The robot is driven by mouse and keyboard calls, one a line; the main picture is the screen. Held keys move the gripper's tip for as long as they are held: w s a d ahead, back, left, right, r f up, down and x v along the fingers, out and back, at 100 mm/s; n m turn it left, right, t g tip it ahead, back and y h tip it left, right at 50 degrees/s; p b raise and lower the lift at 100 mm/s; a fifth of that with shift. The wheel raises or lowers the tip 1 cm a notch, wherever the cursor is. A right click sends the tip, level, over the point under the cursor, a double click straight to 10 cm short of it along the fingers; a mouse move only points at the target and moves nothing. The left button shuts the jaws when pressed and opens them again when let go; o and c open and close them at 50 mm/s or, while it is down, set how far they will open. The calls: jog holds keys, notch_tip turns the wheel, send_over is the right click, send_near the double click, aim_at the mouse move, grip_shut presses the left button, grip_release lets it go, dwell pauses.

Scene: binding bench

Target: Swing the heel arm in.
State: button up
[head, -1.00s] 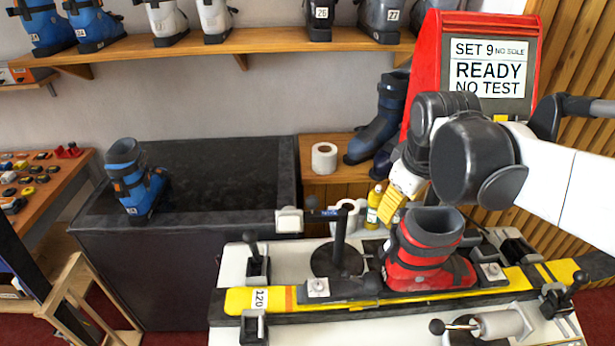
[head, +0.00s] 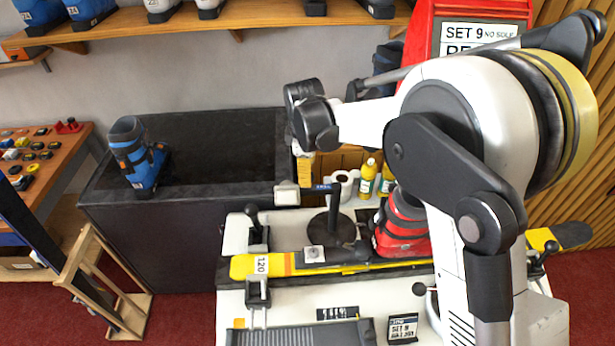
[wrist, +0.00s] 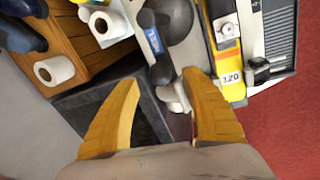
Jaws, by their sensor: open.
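A dark upright post (head: 334,215) on a round black base stands on the white bench. A short arm with a blue label (head: 326,187) reaches left from its top and ends in a pale block (head: 286,193); I take this as the heel arm. The blue label (wrist: 154,41) and pale block (wrist: 173,97) also show in the wrist view. My gripper (wrist: 163,78) has yellow fingers, open and empty. In the head view its fingers (head: 304,166) are just above and right of the block, partly hidden by my arm. In the wrist view the block appears between the fingers; contact is unclear.
A red boot (head: 400,232) stands on a yellow ski (head: 262,265) marked 120, partly behind my arm. A dark counter (head: 215,150) holding a blue boot (head: 137,158) lies left.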

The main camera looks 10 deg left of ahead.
jog(key=shift+w+f, duration=0.2)
jog(key=shift+f, duration=0.7)
jog(key=shift+w+f, duration=0.15)
jog(key=shift+f, duration=0.7)
jog(key=shift+c, duration=0.2)
grip_shut()
jog(key=shift+s+d, duration=0.1)
